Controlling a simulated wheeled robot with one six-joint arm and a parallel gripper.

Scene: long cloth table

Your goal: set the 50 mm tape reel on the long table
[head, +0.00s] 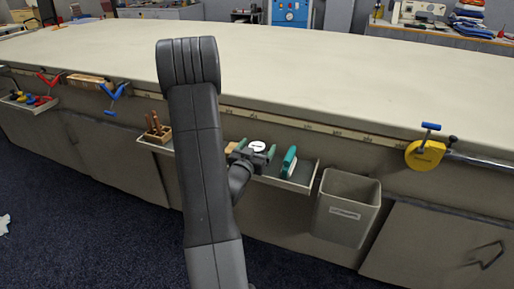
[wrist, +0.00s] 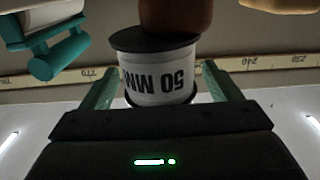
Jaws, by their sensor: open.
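The 50 mm tape reel (wrist: 157,75) is white with dark rims. Its "50 MM" label reads upside down in the wrist view. In the head view its white top (head: 257,145) shows on the narrow tray along the table's side, below the tabletop. My gripper (head: 255,152) is at the reel, with its green fingers open, one on each side. In the wrist view the open gripper (wrist: 160,84) has the reel between its fingers; I cannot tell whether they touch it. The long table (head: 330,75) has a pale, bare cloth top above the tray.
The tray (head: 302,186) also holds a teal-handled tool (head: 289,162) right of the reel and a wooden block with tools (head: 157,131) to the left. A grey bin (head: 346,205) hangs at right. A yellow tape measure (head: 425,153) and blue clamp (head: 115,92) sit at the table's edge.

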